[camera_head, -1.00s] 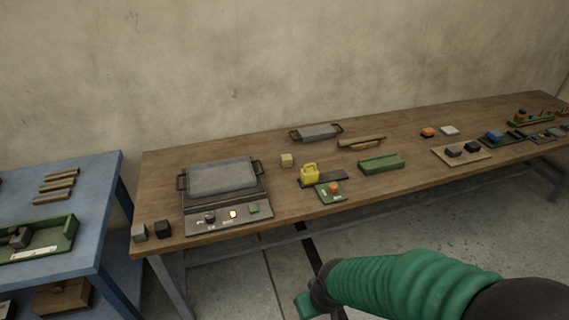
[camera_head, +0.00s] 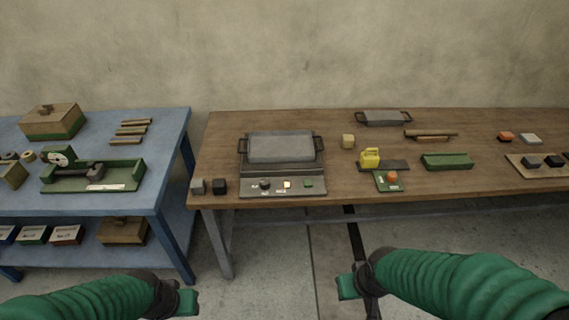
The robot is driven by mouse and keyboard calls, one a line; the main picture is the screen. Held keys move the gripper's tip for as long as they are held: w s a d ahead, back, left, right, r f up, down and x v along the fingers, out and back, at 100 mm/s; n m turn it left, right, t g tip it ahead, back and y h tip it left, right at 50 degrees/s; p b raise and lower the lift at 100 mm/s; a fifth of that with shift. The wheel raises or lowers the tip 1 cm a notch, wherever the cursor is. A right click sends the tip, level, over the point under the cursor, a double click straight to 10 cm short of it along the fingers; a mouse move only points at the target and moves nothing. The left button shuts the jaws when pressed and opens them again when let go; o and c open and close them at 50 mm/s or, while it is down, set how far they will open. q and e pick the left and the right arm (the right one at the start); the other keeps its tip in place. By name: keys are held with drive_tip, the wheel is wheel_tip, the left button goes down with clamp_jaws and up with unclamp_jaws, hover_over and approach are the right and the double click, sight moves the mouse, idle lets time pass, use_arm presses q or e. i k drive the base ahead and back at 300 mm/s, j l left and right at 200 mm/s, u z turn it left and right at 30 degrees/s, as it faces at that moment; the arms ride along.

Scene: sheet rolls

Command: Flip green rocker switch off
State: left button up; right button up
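The green rocker switch (camera_head: 308,184) is a small green piece at the right of the grey control panel (camera_head: 310,192) on the front of a hot-plate-like device (camera_head: 281,148). A dark knob (camera_head: 265,184) and a small lit yellowish piece (camera_head: 287,184) sit to its left. Which way the rocker is tipped is too small to tell. My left gripper (camera_head: 190,300) is low at the left, in front of the tables and well away from the panel. My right gripper (camera_head: 347,287) is low in the middle, below the table's front edge. Neither touches anything; their finger openings are unclear.
A blue table (camera_head: 165,180) stands at the left. Floor shows between my arms.

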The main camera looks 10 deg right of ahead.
sight(307, 183)
drive_tip(key=i+u, duration=0.15)
drive_tip(key=i, duration=0.45)
drive_tip(key=i+l+u, duration=0.2)
drive_tip(key=i, duration=0.35)
